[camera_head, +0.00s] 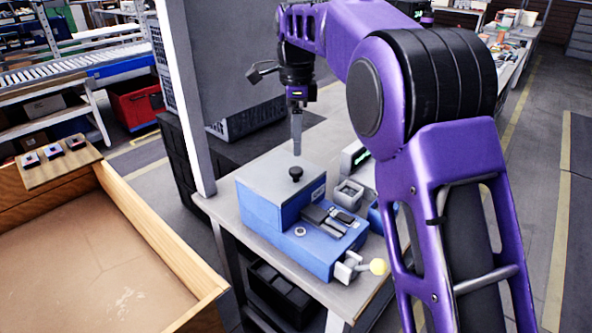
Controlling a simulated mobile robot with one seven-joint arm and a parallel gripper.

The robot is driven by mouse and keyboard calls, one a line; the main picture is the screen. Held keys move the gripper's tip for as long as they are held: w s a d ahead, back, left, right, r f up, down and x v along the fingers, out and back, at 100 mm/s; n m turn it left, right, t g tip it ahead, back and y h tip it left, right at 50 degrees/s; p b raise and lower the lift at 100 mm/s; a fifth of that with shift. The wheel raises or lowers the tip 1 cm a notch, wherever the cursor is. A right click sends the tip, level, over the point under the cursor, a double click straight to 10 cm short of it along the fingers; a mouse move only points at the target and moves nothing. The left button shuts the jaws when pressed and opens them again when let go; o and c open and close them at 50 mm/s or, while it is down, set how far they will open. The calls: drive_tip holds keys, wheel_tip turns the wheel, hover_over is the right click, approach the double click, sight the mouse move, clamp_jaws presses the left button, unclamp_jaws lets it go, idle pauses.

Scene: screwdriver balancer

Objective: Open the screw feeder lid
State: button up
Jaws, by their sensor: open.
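The screw feeder is a blue box (300,246) on the workbench. Its raised left part has a flat grey lid (270,180) that lies closed, with a black knob (296,174) on top. My gripper (297,152) points down just above the knob, with a small gap visible between its tips and the knob. It holds nothing that I can see. The two fingers overlap in this view, so the gap between them is hidden.
A pale post (186,95) rises at the bench's left. A wooden crate (165,245) stands left.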

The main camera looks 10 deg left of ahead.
sight(296, 170)
wheel_tip(296, 170, down, 8)
drive_tip(key=shift+r+b, duration=0.15)
drive_tip(key=shift+b, duration=0.5)
clamp_jaws()
idle(1.0)
